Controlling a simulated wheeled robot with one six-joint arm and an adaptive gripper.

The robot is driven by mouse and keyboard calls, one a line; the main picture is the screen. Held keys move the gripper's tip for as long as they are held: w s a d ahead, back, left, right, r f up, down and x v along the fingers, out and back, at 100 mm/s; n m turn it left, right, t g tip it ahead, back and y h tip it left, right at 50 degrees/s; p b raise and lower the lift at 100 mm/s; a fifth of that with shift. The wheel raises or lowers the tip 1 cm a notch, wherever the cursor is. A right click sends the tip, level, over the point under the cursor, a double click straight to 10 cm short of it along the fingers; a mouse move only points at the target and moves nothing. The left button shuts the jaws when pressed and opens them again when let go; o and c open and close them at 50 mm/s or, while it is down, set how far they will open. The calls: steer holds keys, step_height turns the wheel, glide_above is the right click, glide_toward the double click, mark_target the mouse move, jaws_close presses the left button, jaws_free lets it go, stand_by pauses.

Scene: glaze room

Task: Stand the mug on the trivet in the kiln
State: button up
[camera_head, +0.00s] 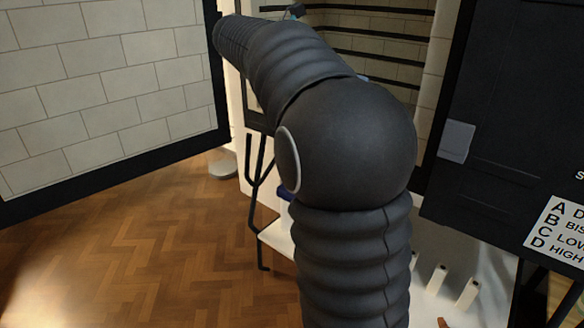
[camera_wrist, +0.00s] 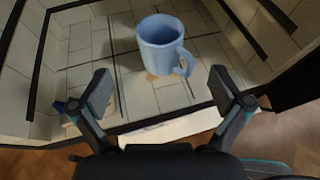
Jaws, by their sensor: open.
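The blue mug (camera_wrist: 160,46) is upright inside the brick-lined kiln (camera_wrist: 75,58) in the wrist view, its handle toward the lower right. A small tan patch (camera_wrist: 151,77), perhaps part of the trivet, peeks out under its base. Whether the mug rests fully on it I cannot tell. My gripper (camera_wrist: 160,82) is open and empty, its two fingers apart on the near side of the mug, touching nothing visible. In the head view my arm hides the gripper, the mug and most of the kiln opening; part of the kiln's inside (camera_head: 385,50) shows behind it.
The brick-lined kiln door (camera_head: 100,85) stands open at the left. A dark panel (camera_head: 490,120) with a lettered sign (camera_head: 560,232) is at the right. A white low shelf (camera_head: 276,238) with small pale posts (camera_head: 437,279) is below. Wooden floor (camera_head: 150,250) is clear at the left.

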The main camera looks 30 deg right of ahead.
steer(key=s+a+f+m+t+y, duration=0.2)
steer(key=s+a+f+m+y, duration=0.4)
steer(key=s+a+f+m, duration=0.3)
steer(key=s+a+f+m+t+y, duration=0.1)
steer(key=s+a+f+m+y, duration=0.6)
steer(key=s+a+f, duration=0.8)
steer(key=s+a+m, duration=0.1)
steer(key=s+m, duration=0.2)
steer(key=s, duration=0.1)
steer(key=shift+s+a+f+m+t, duration=0.25)
steer(key=shift+s+a+m+t, duration=0.05)
steer(key=shift+s+t, duration=0.1)
steer(key=shift+c, duration=0.2)
